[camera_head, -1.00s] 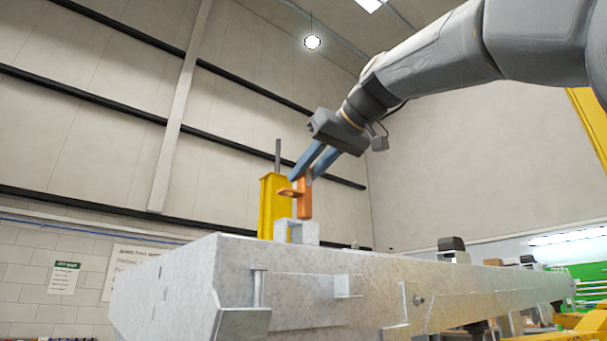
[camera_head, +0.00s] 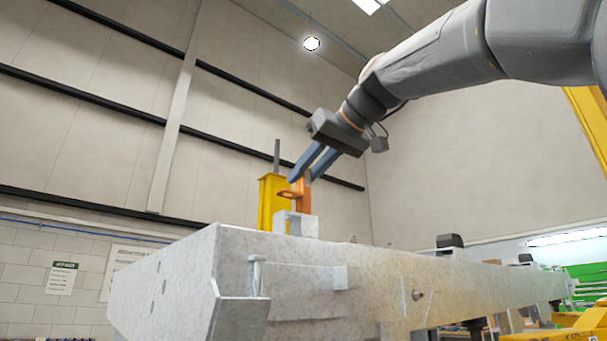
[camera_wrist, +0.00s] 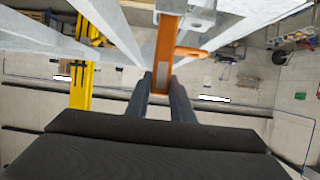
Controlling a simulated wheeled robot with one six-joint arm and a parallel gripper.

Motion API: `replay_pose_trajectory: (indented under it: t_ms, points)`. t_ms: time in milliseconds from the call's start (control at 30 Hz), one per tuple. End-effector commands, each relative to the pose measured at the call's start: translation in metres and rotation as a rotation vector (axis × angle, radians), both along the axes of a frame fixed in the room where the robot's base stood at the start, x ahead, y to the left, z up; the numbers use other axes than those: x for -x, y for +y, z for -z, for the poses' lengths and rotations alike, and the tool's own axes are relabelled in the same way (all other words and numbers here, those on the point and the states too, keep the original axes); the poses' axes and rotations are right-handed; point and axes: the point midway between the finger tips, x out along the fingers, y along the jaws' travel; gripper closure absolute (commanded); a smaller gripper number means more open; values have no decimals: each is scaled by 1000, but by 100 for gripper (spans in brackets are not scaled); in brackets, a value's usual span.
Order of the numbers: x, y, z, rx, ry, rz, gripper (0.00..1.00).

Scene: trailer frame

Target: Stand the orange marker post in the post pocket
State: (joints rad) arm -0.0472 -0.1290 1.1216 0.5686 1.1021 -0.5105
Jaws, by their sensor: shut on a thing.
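The orange marker post (camera_head: 303,188) stands nearly upright at the grey post pocket (camera_head: 298,224) on top of the trailer beam. A side loop sticks out from the post towards the left. My gripper (camera_head: 302,178) is shut on the upper part of the post and reaches down from the upper right. The post's lower end is hidden by the pocket in the head view; I cannot tell how deep it sits. In the wrist view the post (camera_wrist: 165,45) runs from between the fingers to the top edge, beside grey pocket metal (camera_wrist: 198,17).
The pale trailer beam (camera_head: 285,260) fills the lower middle of the head view. A yellow upright (camera_head: 268,200) with a grey rod stands close left of the post. Other yellow framework (camera_head: 588,125) is at the right. Above the beam left of the yellow upright is free.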

Motion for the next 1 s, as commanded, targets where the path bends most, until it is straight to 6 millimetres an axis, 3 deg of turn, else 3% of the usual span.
replay_pose_trajectory:
  t_ms: [1000]
  points:
    - [0,0,26,0,-2,1,100]
